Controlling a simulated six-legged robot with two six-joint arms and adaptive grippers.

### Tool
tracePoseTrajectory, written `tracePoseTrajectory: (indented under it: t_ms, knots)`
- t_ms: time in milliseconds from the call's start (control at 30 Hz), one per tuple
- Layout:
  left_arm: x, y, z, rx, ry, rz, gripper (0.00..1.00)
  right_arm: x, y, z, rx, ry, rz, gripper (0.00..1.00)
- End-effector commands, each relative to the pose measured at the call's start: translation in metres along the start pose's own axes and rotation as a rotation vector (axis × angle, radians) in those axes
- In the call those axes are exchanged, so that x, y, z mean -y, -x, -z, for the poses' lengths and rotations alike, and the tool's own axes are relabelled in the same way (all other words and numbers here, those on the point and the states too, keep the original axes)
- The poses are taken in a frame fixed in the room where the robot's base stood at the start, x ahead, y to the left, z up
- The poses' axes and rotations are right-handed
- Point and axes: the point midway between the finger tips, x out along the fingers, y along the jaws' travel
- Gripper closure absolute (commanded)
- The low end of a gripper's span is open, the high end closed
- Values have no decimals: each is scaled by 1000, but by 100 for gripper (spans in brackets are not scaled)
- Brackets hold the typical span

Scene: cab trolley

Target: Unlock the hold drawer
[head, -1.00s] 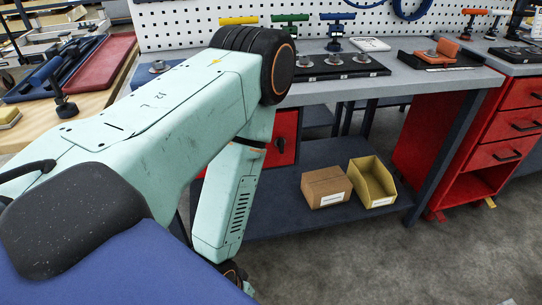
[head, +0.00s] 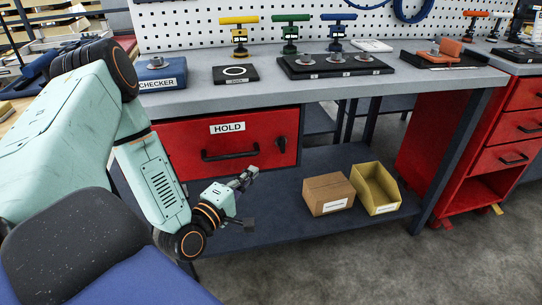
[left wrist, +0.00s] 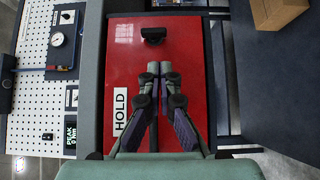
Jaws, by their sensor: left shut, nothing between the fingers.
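The red hold drawer (head: 190,148) sits shut under the bench top, with a white HOLD label (head: 227,127) and a black bar handle (head: 230,155). A black lock knob (head: 281,144) is at its right end. My left gripper (head: 250,173) is in front of the drawer, below and left of the knob. In the left wrist view, my left gripper (left wrist: 165,72) is shut and empty, facing the red drawer front (left wrist: 120,60). The knob (left wrist: 153,34) lies beyond the fingertips, apart from them. The fingers partly hide the handle. My right gripper is out of view.
A cardboard box (head: 328,193) and a yellow bin (head: 375,188) stand on the lower shelf (head: 285,225), right of my gripper. The grey bench top (head: 200,75) overhangs the drawer. A red cabinet (head: 440,150) stands at the right.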

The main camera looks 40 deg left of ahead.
Motion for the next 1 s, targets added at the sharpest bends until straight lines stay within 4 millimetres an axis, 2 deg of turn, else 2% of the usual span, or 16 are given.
tracePoseTrajectory:
  t_ms: [133,233,500,700,1000]
  knots:
    - [1,-3,0,1,-2,1,100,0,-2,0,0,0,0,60]
    - [1,-14,-1,3,-3,-1,100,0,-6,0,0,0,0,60]
    - [3,-61,-1,4,-6,-1,100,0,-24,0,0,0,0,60]
    - [2,-88,-1,2,-4,1,100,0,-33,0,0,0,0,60]
    - [1,-100,0,0,-2,3,100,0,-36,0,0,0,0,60]
